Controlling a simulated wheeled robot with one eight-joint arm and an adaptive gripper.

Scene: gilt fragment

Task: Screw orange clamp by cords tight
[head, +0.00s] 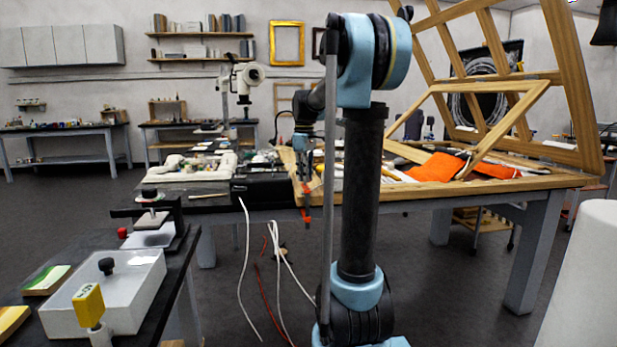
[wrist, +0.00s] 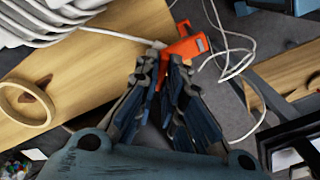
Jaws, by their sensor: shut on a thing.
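The orange clamp (wrist: 188,46) shows at the tips of my gripper (wrist: 168,68) in the wrist view. The fingers are nearly together on part of it, and its orange body sticks out beyond them. White cords (wrist: 235,62) run beside the clamp and loop to the right. In the head view my gripper (head: 304,174) points down at the bench's front edge, with orange clamp parts (head: 306,188) just below the fingers. White cords (head: 284,262) and a red one hang below the edge. The fingers hide the clamp's contact with the wood and its screw.
The workbench (head: 480,187) carries a wooden frame (head: 575,80) and orange cloth (head: 437,167) at right. A wooden ring (wrist: 26,103) lies on a board at left in the wrist view. A side table with a clear box (head: 110,290) stands at front left.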

